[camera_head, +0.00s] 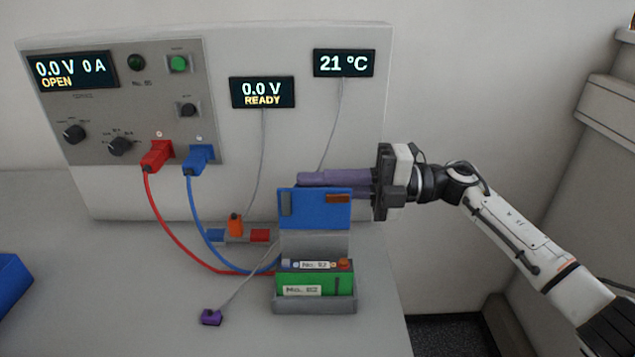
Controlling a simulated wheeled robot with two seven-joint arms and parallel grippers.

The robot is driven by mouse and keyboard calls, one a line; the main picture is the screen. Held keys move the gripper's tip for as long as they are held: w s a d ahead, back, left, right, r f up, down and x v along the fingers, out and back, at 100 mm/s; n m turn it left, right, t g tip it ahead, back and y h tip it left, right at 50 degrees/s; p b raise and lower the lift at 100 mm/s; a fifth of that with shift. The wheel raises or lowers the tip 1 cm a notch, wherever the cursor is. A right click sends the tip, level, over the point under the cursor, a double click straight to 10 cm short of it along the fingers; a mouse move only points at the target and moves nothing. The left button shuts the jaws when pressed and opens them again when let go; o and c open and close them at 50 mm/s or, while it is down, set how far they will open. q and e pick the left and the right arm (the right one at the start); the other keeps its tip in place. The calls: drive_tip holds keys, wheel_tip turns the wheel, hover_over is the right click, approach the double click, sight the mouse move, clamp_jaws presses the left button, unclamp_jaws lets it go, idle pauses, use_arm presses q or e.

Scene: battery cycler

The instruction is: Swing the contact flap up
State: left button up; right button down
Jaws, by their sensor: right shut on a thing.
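The blue contact flap (315,212) stands raised and roughly upright above and behind the green battery (315,283). A grey pad and a brown pad show on its face. The battery, labelled "No. My left gripper is not in view.
Red (162,221) and blue (203,217) cables run from the panel (180,100) towards the cradle. An orange clip (236,224) sits behind left, and a purple plug (211,317) lies in front left. A blue bin (12,283) is at the left edge. The table's left part is clear.

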drive_tip(key=shift+w+d+f, duration=0.1)
drive_tip(key=shift+d+f, duration=0.05)
drive_tip(key=c, duration=1.9)
unclamp_jaws()
drive_tip(key=d+b, duration=0.2)
drive_tip(key=d, duration=0.8)
drive_tip(key=shift+s, duration=0.25)
drive_tip(key=shift+d, duration=0.1)
